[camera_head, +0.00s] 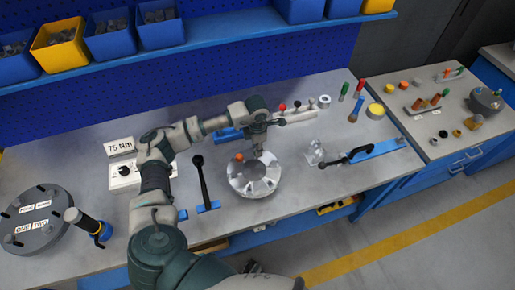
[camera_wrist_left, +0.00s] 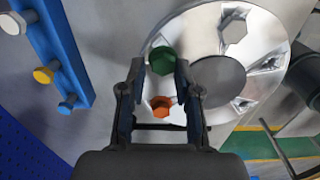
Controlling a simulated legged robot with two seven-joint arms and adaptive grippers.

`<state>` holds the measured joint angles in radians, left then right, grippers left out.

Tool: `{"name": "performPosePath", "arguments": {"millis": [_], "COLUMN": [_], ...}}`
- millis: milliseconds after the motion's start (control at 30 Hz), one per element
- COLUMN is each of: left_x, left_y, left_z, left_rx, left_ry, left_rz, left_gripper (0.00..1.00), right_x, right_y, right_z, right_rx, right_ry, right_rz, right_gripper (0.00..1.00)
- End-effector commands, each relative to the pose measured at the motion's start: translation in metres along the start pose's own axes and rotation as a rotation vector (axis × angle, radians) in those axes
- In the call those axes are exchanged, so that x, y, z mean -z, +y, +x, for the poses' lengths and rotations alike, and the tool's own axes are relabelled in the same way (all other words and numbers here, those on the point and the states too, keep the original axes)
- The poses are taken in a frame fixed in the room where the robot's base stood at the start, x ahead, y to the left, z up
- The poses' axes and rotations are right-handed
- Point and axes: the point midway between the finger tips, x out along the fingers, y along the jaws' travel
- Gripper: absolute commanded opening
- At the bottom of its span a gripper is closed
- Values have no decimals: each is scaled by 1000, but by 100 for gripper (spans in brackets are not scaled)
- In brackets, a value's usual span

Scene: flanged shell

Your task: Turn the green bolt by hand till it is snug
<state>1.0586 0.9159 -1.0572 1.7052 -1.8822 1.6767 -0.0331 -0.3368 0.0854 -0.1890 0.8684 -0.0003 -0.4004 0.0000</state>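The silver flanged shell (camera_head: 233,181) sits on the bench in the head view; part of its round face (camera_wrist_left: 205,25) shows in the left wrist view. The green bolt (camera_wrist_left: 162,59) has a hex head on the shell's rim. In the head view my left gripper (camera_head: 258,150) points down over the shell's far side and hides the green bolt. An orange bolt (camera_wrist_left: 162,103) and a grey bolt (camera_wrist_left: 234,31) are also on the shell. My right gripper is out of view.
A blue rack (camera_wrist_left: 58,60) with several coloured bolts stands behind the shell. A black-handled tool (camera_head: 203,185) stands left of it, and a blue tool with a black lever (camera_head: 375,150) lies right. A 75 Nm sign (camera_head: 120,146) stands at the left. The bench front is mostly clear.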

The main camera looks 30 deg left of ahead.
Motion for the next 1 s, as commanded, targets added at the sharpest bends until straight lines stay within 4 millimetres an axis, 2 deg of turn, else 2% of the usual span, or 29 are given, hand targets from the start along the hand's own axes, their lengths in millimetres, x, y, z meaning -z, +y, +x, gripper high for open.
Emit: {"name": "performPosePath", "arguments": {"millis": [67, 333, 467, 567, 800, 1000], "left_x": [0, 0, 0, 0, -1, -1], "left_y": [1, -1, -1, -1, 1, 2], "left_z": [-1, 2, -7, -24, -78, -109], "left_rx": [-1, 5, 5, 3, 2, 3], "left_ry": [-1, 4, 3, 1, -1, 1], "left_rz": [-2, 1, 1, 1, 1, 0], "left_gripper": [50, 50, 50, 50, 50, 50], "right_x": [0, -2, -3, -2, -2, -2], "right_y": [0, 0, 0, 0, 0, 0], "right_z": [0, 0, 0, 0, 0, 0], "right_rx": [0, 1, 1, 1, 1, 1], "right_ry": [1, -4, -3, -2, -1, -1], "right_rz": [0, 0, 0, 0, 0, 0], "right_gripper": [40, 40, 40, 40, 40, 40]}}
